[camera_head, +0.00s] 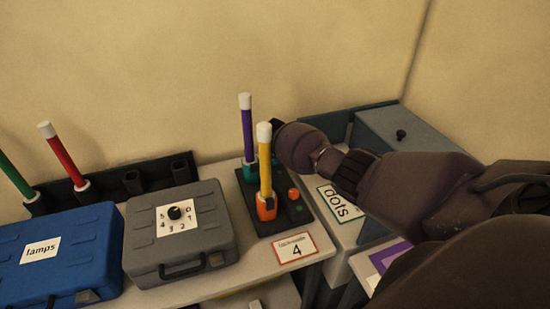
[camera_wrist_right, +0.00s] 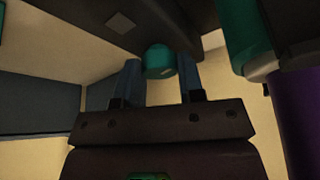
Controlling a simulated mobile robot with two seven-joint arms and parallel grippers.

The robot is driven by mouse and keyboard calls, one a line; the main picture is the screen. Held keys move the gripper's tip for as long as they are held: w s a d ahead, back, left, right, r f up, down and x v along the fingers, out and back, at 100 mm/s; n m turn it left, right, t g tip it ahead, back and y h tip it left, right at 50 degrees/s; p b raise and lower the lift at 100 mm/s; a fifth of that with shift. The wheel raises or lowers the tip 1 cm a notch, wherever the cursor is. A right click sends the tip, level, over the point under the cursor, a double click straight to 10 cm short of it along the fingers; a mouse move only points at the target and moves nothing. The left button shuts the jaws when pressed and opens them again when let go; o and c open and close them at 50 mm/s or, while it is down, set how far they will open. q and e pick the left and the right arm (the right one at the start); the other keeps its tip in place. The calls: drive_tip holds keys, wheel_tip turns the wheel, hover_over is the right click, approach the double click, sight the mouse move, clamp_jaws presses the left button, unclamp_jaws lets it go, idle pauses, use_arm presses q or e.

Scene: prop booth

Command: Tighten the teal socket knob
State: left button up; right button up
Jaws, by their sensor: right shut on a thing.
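The teal socket knob (camera_wrist_right: 160,62) sits between the two blue fingers of my right gripper (camera_wrist_right: 159,76) in the right wrist view. The gripper is shut on it. In the head view my right arm reaches in from the right to the socket board (camera_head: 243,192); the knob cannot be made out there. The teal socket (camera_head: 250,172) holds an upright purple stick (camera_head: 247,125) with a white top. Both the teal socket (camera_wrist_right: 243,35) and the purple stick (camera_wrist_right: 303,125) show beside the gripper in the wrist view. My left gripper is not in view.
An orange socket (camera_head: 266,208) with a yellow stick (camera_head: 265,165) and an orange knob (camera_head: 294,194) stand nearer on the board. A grey case (camera_head: 150,235) and a blue lamps case (camera_head: 75,245) lie left. A grey-blue box (camera_head: 385,125) stands behind my arm.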

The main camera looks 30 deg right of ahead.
drive_tip(key=o, duration=0.9)
drive_tip(key=p+v, duration=0.1)
drive_tip(key=v, duration=0.6)
drive_tip(key=shift+r+p, duration=0.2)
drive_tip(key=shift+p, duration=0.15)
